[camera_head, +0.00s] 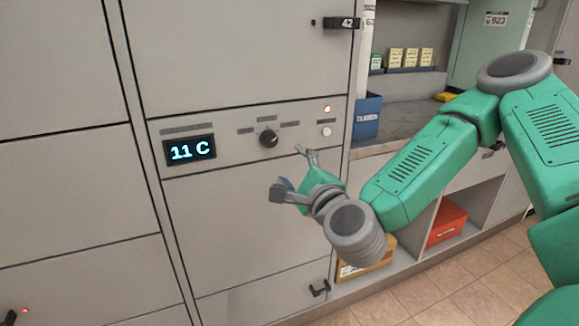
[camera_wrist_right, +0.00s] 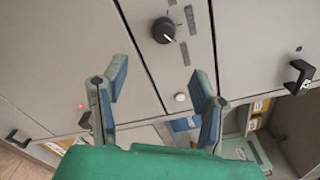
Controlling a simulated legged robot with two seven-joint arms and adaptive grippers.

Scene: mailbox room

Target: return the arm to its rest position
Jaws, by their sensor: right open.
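My right arm (camera_head: 415,165) is green and grey and reaches in from the right in the head view, bent at the elbow. Its gripper (camera_head: 293,172) is open and empty in front of the grey locker panel, below and right of a black knob (camera_head: 268,139). In the right wrist view the two blue-padded fingers of the gripper (camera_wrist_right: 160,100) stand apart with nothing between them. The knob also shows in the wrist view (camera_wrist_right: 163,31), beyond the fingertips. My left gripper is not in view.
The panel has a display (camera_head: 189,150) reading 11 C and a white button (camera_head: 327,131) under a red light. A locker handle (camera_head: 341,23) juts out at the top. On the right are a counter with a blue bin (camera_head: 367,118), and below it an orange box (camera_head: 447,222).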

